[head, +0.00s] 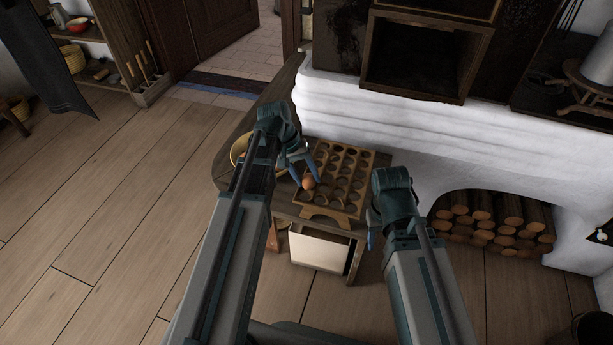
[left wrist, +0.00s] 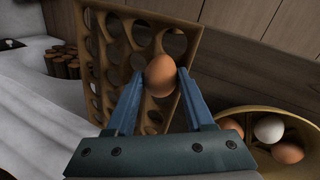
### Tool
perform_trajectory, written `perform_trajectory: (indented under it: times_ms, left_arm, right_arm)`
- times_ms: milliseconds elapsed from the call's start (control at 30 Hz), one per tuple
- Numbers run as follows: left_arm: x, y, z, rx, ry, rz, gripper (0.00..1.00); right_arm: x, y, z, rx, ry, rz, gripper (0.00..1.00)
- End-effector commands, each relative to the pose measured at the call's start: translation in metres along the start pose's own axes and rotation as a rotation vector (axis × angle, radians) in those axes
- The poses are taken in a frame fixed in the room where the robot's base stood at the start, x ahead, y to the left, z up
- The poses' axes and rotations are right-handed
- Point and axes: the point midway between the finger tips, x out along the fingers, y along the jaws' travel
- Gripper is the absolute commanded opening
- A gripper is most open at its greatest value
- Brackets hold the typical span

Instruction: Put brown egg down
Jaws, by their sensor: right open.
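The brown egg (head: 309,183) is between the fingertips of my left gripper (head: 306,177), over the front left part of the wooden egg rack (head: 348,187). In the left wrist view the egg (left wrist: 160,76) sits between the two blue fingers, which appear to touch its sides. The rack (left wrist: 98,55) behind it has rows of round holes, and those I can see look empty. I cannot tell whether the egg touches the rack. My right gripper (head: 371,240) is open beside the rack's right front, partly hidden by its own wrist.
A yellowish bowl (head: 236,152) left of the rack holds several eggs; the left wrist view shows brown ones and a white egg (left wrist: 269,129). The white stove (head: 420,140) stands close behind the rack. Firewood (head: 490,222) is stacked in its arch. The floor at left is clear.

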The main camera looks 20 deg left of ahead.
Motion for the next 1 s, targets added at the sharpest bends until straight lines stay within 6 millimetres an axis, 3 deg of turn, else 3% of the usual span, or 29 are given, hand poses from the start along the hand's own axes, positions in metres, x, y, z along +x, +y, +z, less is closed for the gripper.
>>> perform_trajectory:
  times_ms: [33,100,433,1000]
  left_arm:
    - [0.005,-0.002,0.004,0.001,-0.007,-0.01,0.74]
    - [0.006,-0.003,0.004,0.002,-0.008,-0.011,0.83]
    - [-0.009,0.003,0.007,0.001,-0.01,-0.011,0.83]
    - [-0.099,0.006,0.004,-0.001,-0.004,-0.006,0.83]
  right_arm:
    - [0.005,-0.001,0.0,0.0,0.0,0.0,0.5]
    - [0.005,-0.001,0.0,0.0,0.0,0.0,0.5]
    - [-0.01,0.001,0.001,0.001,0.0,-0.002,0.5]
    - [-0.094,0.008,0.006,0.001,0.0,-0.005,0.5]
